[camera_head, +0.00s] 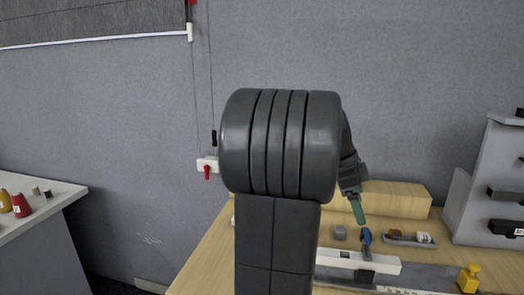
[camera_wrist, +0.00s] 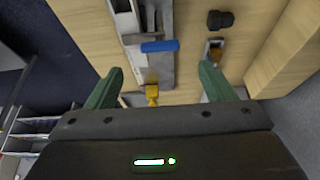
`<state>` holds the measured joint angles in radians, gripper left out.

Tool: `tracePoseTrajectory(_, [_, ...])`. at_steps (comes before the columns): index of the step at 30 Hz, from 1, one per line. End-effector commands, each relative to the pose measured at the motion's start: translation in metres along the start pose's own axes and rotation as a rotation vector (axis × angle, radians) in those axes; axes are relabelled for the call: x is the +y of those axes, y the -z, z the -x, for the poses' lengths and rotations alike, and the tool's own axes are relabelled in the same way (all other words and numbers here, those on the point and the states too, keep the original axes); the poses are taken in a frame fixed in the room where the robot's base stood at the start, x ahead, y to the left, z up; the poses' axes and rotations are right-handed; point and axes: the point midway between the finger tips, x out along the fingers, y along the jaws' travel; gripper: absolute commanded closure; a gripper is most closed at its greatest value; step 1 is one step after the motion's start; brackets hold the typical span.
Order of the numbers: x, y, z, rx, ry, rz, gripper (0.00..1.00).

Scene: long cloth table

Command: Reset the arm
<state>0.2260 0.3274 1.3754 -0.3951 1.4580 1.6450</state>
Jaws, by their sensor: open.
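My arm rises through the middle of the head view, and its dark, rounded upper part hides much of the wooden table (camera_head: 205,262). My gripper (camera_head: 357,210) hangs to the right of it with a green finger pointing down, above the table. In the wrist view my gripper (camera_wrist: 160,78) shows two green fingers spread wide apart, with nothing held between them. The table lies below the fingers.
Below the gripper are a blue-handled item (camera_head: 366,236), a grey block (camera_head: 340,232), a small tray (camera_head: 398,241) and a yellow piece (camera_head: 468,278). A wooden block (camera_head: 400,197) lies behind. A grey rack (camera_head: 490,185) stands right; a white-topped table (camera_head: 60,195) is left.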

Motion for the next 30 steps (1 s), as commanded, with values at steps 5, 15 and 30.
tracePoseTrajectory(5, [0.001,0.000,-0.038,0.001,-0.005,0.000,0.24])
tracePoseTrajectory(15, [0.002,0.001,-0.073,0.000,0.051,0.119,0.24])
tracePoseTrajectory(30, [0.006,0.003,-0.072,0.000,0.205,0.495,0.24])
